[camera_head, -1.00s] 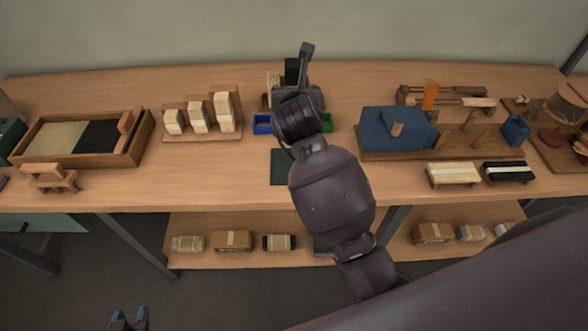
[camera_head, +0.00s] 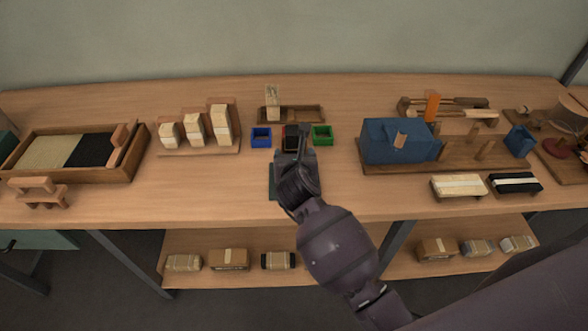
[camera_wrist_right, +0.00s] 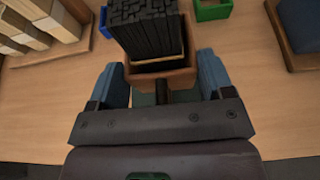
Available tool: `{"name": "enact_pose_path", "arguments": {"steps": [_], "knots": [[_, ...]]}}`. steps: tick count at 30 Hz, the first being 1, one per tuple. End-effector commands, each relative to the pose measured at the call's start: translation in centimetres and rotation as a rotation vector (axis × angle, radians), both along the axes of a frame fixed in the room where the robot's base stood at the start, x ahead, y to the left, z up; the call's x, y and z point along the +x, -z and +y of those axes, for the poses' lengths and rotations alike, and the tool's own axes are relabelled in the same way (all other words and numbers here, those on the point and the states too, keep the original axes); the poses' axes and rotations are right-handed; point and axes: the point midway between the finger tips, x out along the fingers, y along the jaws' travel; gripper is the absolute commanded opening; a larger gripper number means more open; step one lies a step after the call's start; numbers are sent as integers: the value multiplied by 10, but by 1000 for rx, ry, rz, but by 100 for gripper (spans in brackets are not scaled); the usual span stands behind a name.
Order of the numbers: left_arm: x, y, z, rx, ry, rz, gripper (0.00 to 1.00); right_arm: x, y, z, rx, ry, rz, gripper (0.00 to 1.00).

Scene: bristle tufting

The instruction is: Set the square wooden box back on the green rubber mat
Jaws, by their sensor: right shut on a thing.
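The square wooden box (camera_wrist_right: 178,80) shows in the right wrist view between my right gripper's blue fingers, with a block of black bristles (camera_wrist_right: 150,32) standing in it. In the head view the box's dark top (camera_head: 292,133) shows just beyond the gripper. My right gripper (camera_head: 294,152) is shut on the box. The green rubber mat (camera_head: 276,187) lies on the bench under and in front of the gripper, mostly covered by it. I cannot tell whether the box touches the mat. My left gripper is not in view.
A blue bin (camera_head: 261,138) and a green bin (camera_head: 322,136) flank the box closely. A wooden tray (camera_head: 307,114) with a pale bristle bundle (camera_head: 272,100) stands behind. Stepped bundles (camera_head: 195,131) are left, a blue block (camera_head: 388,140) right.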

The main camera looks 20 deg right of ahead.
Motion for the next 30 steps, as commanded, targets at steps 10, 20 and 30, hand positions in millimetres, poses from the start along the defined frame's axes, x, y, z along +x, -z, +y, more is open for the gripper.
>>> {"name": "enact_pose_path", "arguments": {"steps": [10, 20, 30], "knots": [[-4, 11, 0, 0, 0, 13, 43, 0, 34, 0, -2, 0, 3, 47], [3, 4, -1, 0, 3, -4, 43, 0, 44, 0, 0, -1, -2, 47], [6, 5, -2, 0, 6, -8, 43, 0, 48, 0, -1, 0, -1, 94]]}}
